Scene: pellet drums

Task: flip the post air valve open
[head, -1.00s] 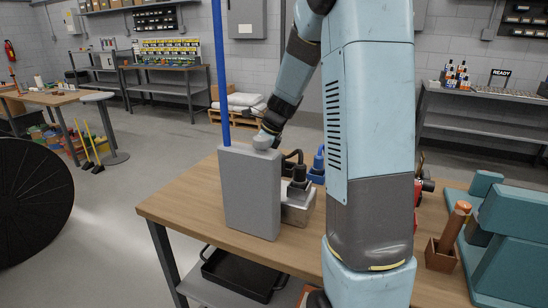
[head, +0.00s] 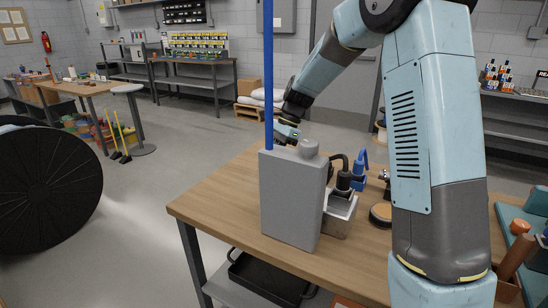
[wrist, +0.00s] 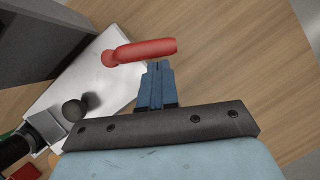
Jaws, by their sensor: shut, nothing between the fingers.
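The air valve's red lever (wrist: 148,50) shows in the wrist view. It lies nearly level across the picture, its round pivot end (wrist: 109,58) over a pale metal plate and its free end out over the wood. My gripper (wrist: 158,66) has its blue fingers closed together just below the middle of the lever; I cannot tell whether they touch it. In the head view my gripper (head: 288,133) is beyond the tall grey slab (head: 290,200), near its top edge. The red lever does not show in the head view.
In the wrist view a dark ball knob (wrist: 75,110) sits left of my fingers. Bare wood lies to the right.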

